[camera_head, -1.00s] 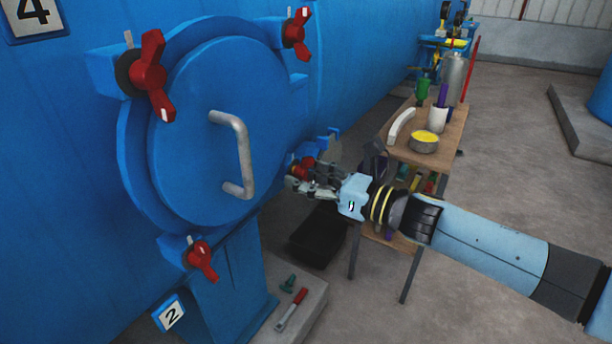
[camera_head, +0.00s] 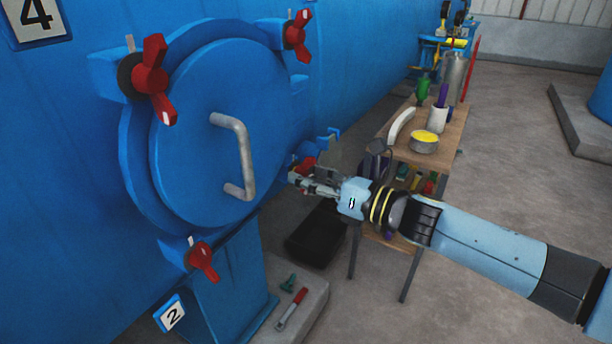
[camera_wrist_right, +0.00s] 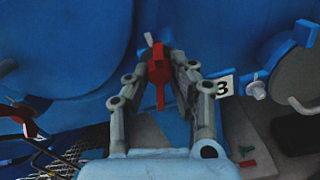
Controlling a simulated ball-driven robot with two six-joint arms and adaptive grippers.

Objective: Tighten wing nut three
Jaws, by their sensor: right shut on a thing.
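The round blue autoclave door (camera_head: 205,130) is closed, with a grey bar handle (camera_head: 240,155). Wing nut three (camera_head: 305,166) is red and sits at the door's lower right, partly hidden by my right gripper (camera_head: 297,181). In the right wrist view the nut (camera_wrist_right: 158,75) stands between the two fingers, beside a white "3" label (camera_wrist_right: 225,86). My right gripper is shut on it. Other red wing nuts sit at the upper left (camera_head: 152,78), the top (camera_head: 297,35) and the bottom (camera_head: 202,259) of the door. My left gripper is not in view.
A wooden table (camera_head: 430,155) with a yellow-topped tin (camera_head: 424,142), a white cup (camera_head: 437,118) and a grey cylinder (camera_head: 454,76) stands behind my right arm. A red-handled tool (camera_head: 292,310) lies on the plinth.

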